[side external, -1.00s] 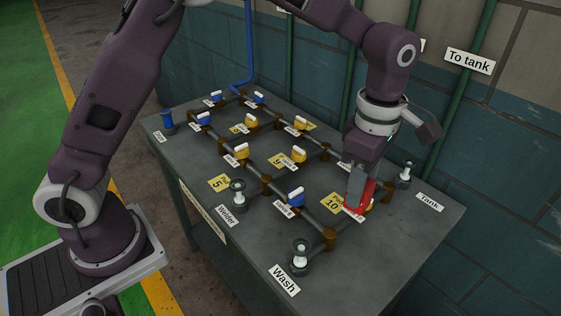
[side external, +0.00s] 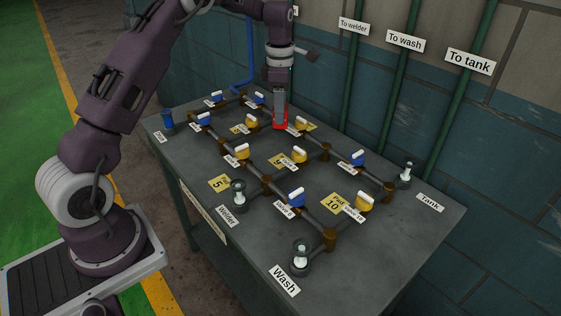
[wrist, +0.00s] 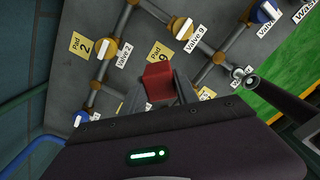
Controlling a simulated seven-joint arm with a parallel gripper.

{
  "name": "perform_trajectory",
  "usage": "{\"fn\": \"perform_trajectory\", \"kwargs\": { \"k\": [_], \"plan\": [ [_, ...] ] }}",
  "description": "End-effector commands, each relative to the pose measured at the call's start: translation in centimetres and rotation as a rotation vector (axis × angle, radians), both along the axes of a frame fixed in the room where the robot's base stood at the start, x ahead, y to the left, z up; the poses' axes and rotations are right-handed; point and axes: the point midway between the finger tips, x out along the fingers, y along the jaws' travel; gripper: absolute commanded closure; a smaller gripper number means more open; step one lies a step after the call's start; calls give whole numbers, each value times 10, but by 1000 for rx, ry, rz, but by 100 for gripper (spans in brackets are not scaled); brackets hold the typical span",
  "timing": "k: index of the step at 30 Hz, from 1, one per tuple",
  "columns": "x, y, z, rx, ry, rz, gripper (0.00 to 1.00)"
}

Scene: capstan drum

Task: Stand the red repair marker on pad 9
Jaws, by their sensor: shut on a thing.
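My gripper (side external: 280,106) is shut on the red repair marker (side external: 280,122) and holds it above the far middle of the table. In the wrist view the red marker (wrist: 158,80) sits between the fingers of my gripper (wrist: 161,95). Its lower end is not clearly seen.
Brown pipes carry blue and yellow valves with white handles, including one beside pad 9 (side external: 299,156). Pad 5 (side external: 219,183) and pad 10 (side external: 336,203) lie nearer. Outlet fittings stand at wash (side external: 301,257), welder (side external: 239,195) and tank (side external: 404,175). The table's front right is clear.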

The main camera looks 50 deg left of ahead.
Motion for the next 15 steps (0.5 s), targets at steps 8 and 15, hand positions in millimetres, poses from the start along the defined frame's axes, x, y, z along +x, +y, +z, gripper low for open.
{"fn": "perform_trajectory", "kwargs": {
  "k": [8, 15],
  "plan": [
    [-1, -1, -49, -2, 5, -1, 100],
    [0, -1, -90, 0, 1, -2, 100]
  ]
}}
